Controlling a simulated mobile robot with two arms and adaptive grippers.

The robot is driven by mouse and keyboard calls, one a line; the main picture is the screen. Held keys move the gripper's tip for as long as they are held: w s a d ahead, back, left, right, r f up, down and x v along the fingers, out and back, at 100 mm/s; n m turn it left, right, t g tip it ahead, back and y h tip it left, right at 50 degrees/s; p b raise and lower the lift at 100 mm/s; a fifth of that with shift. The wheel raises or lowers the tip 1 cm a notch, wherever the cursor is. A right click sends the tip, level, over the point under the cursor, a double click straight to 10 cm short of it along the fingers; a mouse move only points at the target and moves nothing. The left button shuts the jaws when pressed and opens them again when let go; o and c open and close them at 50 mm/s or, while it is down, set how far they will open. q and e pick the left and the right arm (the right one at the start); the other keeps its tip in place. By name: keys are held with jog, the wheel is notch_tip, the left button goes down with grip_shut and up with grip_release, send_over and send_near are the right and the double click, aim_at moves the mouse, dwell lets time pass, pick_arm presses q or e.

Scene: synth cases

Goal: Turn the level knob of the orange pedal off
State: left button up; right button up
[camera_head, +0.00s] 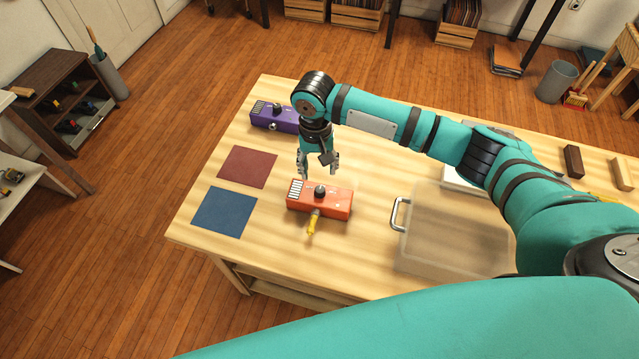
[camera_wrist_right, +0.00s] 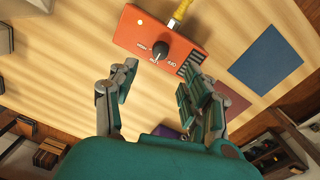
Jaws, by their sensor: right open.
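The orange pedal (camera_head: 339,206) lies on the wooden table with a black knob (camera_head: 320,190) on its top and a yellow plug (camera_head: 313,222) in its near side. The right wrist view shows the pedal (camera_wrist_right: 133,27), its knob (camera_wrist_right: 160,50) and small white lettering around the knob, including what looks like OFF. The knob's pointer is too small to read surely. My right gripper (camera_head: 319,172) points down just behind and above the knob. Its fingers are apart and empty, also in the right wrist view (camera_wrist_right: 160,82), not touching the knob. My left gripper is not in view.
A purple pedal (camera_head: 272,116) stands behind, near my right wrist. A dark red mat (camera_head: 247,168) and a blue mat (camera_head: 224,212) lie left of the orange pedal. A clear bin (camera_head: 440,262) with a metal handle stands to its right. The table's front edge is close.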

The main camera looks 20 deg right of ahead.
aim_at(320, 189)
notch_tip(320, 189, down, 7)
jog(key=shift+d, duration=0.1)
jog(key=shift+f, duration=1.1)
jog(key=c, duration=0.8)
grip_shut()
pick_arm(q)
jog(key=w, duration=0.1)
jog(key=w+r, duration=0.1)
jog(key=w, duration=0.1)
